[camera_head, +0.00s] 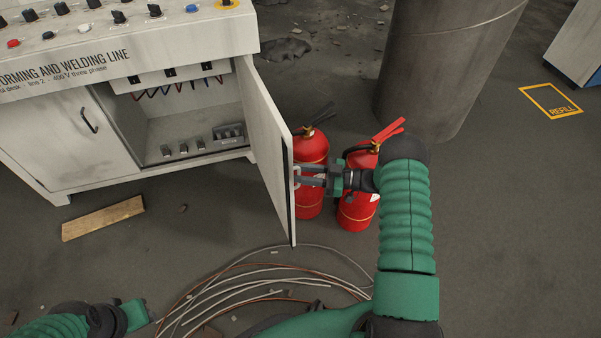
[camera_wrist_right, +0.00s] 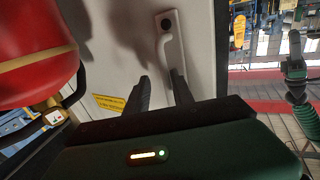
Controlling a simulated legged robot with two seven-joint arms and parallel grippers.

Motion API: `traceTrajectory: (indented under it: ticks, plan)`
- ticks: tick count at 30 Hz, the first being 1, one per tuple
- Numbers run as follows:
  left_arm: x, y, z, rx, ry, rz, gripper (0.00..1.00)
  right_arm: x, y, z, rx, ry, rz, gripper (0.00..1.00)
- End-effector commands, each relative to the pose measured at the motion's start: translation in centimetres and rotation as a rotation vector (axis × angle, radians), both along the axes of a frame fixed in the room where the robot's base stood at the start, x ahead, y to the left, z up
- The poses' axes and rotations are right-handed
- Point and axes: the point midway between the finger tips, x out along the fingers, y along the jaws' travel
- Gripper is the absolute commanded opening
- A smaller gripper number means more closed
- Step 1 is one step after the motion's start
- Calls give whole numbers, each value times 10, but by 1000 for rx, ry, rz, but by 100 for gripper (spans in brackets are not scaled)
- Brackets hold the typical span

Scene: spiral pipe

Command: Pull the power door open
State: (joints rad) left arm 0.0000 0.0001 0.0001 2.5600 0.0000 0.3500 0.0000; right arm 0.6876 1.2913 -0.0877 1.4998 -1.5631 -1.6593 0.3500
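The power door (camera_head: 268,150) of the grey welding-line desk stands swung wide open, showing switches inside. My right gripper (camera_head: 308,174) is at the door's outer face, by the pale door handle (camera_head: 297,174). In the right wrist view, the handle (camera_wrist_right: 172,45) is upright on the door (camera_wrist_right: 120,50). My right fingers (camera_wrist_right: 163,88) are apart, with the handle's lower end near the right fingertip; no firm grip shows. My left gripper (camera_head: 138,314) is low at the left, away from the door; its fingers cannot be made out.
Two red fire extinguishers (camera_head: 312,150) (camera_head: 358,205) stand right behind the door, close to my right gripper. A thick column (camera_head: 440,70) rises behind them. Loose cables (camera_head: 250,283) lie in front of the door, and a wooden plank (camera_head: 103,217) lies before the desk.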

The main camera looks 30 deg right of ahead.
Motion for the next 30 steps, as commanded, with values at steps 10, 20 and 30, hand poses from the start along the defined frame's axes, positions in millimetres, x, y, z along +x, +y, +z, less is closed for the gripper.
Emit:
traceTrajectory:
  ticks: [10, 20, 30]
  plan:
    - [0, 0, 2, 0, 0, 0, 36, -3, -2, 0, 2, 2, 1, 32]
    - [0, 0, 26, 0, 0, 0, 36, -49, -60, 2, 0, 4, -2, 32]
    - [0, 0, 39, 0, 0, 0, 36, -101, -123, -2, 0, 2, 1, 32]
